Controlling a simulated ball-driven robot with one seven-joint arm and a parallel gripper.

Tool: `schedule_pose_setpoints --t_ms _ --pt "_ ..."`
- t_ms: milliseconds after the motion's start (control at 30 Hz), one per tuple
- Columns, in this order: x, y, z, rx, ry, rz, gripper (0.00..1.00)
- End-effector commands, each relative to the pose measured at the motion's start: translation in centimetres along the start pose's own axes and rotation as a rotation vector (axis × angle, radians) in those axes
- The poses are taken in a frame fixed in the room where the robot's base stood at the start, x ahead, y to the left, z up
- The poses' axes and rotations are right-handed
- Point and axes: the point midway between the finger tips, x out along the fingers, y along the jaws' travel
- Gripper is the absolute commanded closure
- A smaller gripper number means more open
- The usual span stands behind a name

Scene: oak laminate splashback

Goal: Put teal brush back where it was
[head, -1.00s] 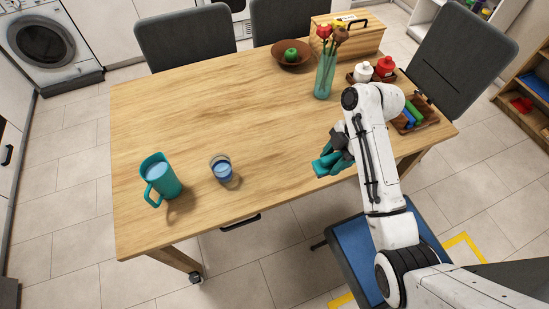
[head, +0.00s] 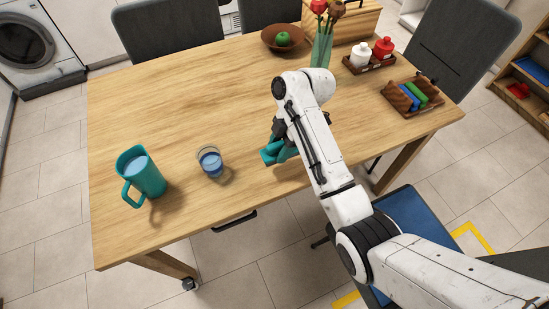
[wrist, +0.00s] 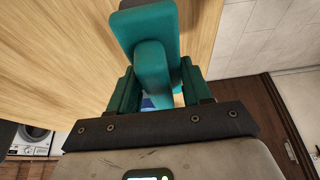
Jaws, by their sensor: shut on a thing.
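The teal brush (wrist: 150,32) is held in my gripper (wrist: 157,92), between the two teal fingers in the wrist view. It sticks out beyond the fingertips over the wooden tabletop. In the head view the teal brush (head: 272,153) shows at the end of my arm, above the table's near edge and right of the glass. Brush and fingers are nearly the same teal there, and my arm hides part of the grip. The wooden table (head: 180,110) lies below it.
A teal jug (head: 143,178) and a glass of blue liquid (head: 210,162) stand left of my gripper. A wooden tray (head: 400,101) with coloured items, a bottle tray (head: 370,66), a vase (head: 321,50) and a bowl (head: 270,40) stand right and back. The middle left is clear.

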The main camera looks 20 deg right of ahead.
Motion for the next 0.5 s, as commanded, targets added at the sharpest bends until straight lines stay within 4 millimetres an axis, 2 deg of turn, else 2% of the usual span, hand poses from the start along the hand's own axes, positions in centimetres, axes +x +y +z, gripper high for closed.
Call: schedule_pose_setpoints --t_ms 267,500 --pt "2.3 0.8 -0.4 0.000 -0.001 -0.003 0.80" --pt "4.7 0.8 0.7 0.001 -0.001 -0.001 0.80"
